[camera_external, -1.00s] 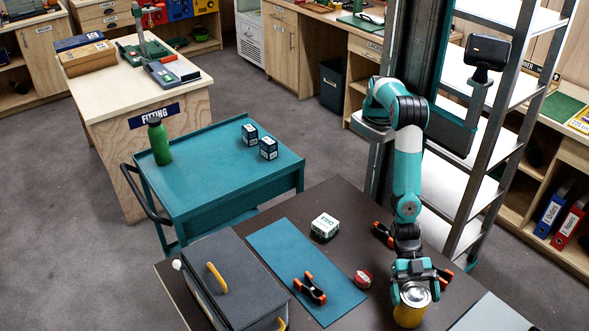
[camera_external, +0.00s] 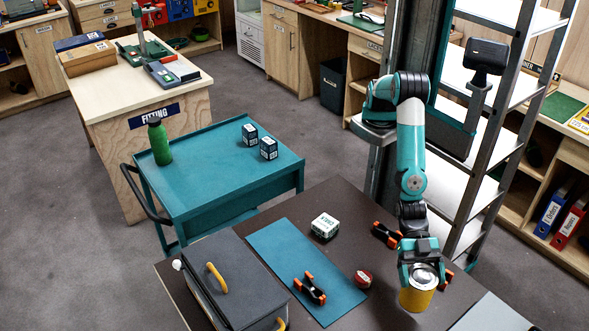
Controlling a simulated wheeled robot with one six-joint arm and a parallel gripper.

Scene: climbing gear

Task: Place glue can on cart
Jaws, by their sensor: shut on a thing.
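The glue can (camera_external: 417,297) is a yellow can with a silver lid, at the right of the dark table. My gripper (camera_external: 421,275) points down and is shut on the can near its top. The can looks upright; whether its base touches the table I cannot tell. The cart (camera_external: 215,185) is teal with a raised rim and stands behind and left of the table. On its top are a green bottle (camera_external: 159,144) at the left and two small dark boxes (camera_external: 268,148) at the back right.
The cart top's middle and front are clear. A metal shelf rack (camera_external: 500,130) stands behind my arm.

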